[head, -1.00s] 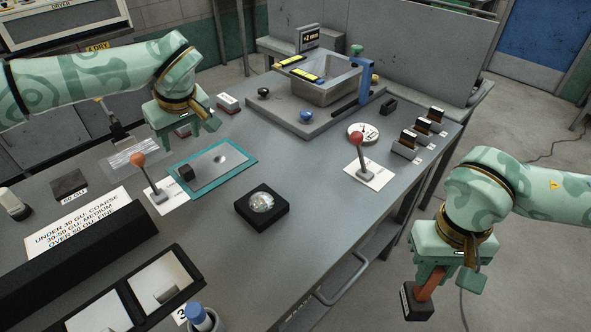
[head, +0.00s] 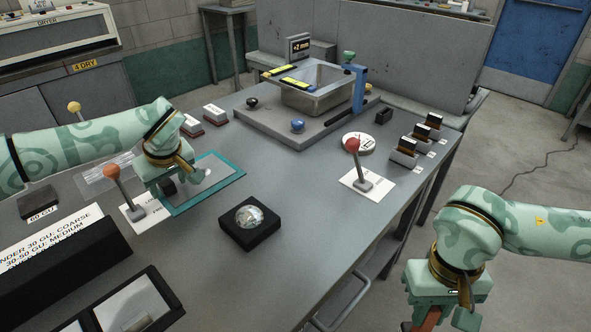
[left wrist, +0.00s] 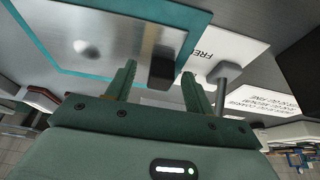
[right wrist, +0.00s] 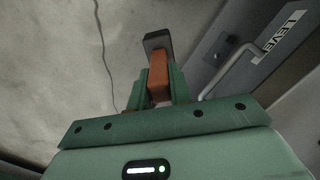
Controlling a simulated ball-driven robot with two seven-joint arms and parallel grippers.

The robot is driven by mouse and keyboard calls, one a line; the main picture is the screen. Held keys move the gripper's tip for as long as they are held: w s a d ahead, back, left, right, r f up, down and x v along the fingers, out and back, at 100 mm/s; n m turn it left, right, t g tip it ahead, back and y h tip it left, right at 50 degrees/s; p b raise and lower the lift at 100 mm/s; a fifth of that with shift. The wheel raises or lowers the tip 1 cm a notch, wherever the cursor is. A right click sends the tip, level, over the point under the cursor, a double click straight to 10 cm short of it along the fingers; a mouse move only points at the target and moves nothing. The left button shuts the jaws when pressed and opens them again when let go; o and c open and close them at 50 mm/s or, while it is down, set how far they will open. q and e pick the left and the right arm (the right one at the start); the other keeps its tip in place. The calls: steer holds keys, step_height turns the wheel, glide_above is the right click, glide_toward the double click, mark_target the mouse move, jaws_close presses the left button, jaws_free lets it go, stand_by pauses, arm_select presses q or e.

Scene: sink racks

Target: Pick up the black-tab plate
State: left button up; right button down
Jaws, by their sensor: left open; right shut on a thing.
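The black-tab plate (head: 208,178) is a flat grey sheet with a round shiny spot, lying on a teal-edged mat (head: 226,190). Its black tab (head: 167,187) is at the plate's left end, partly hidden by my left gripper (head: 172,183). In the left wrist view the plate (left wrist: 110,35) fills the upper left. The tab (left wrist: 161,70) shows between the open fingertips of my left gripper (left wrist: 159,76); contact cannot be told. My right gripper (head: 432,308) is shut on an orange handle (right wrist: 158,84) with a dark block (right wrist: 157,42) at its end, off the table's right side.
Another red-knobbed lever (head: 357,165) stands at the right. A black box with a glassy dome (head: 251,222) sits in front. A metal basin (head: 316,95) stands at the back.

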mark_target(435, 310)
arm_select(q)
steer(key=shift+r, duration=0.25)
arm_select(e)
steer(key=shift+r, duration=0.15)
arm_select(q)
steer(key=shift+s, duration=0.15)
steer(key=c, duration=0.3)
arm_select(e)
steer(key=shift+s, duration=0.15)
arm_select(q)
jaws_close()
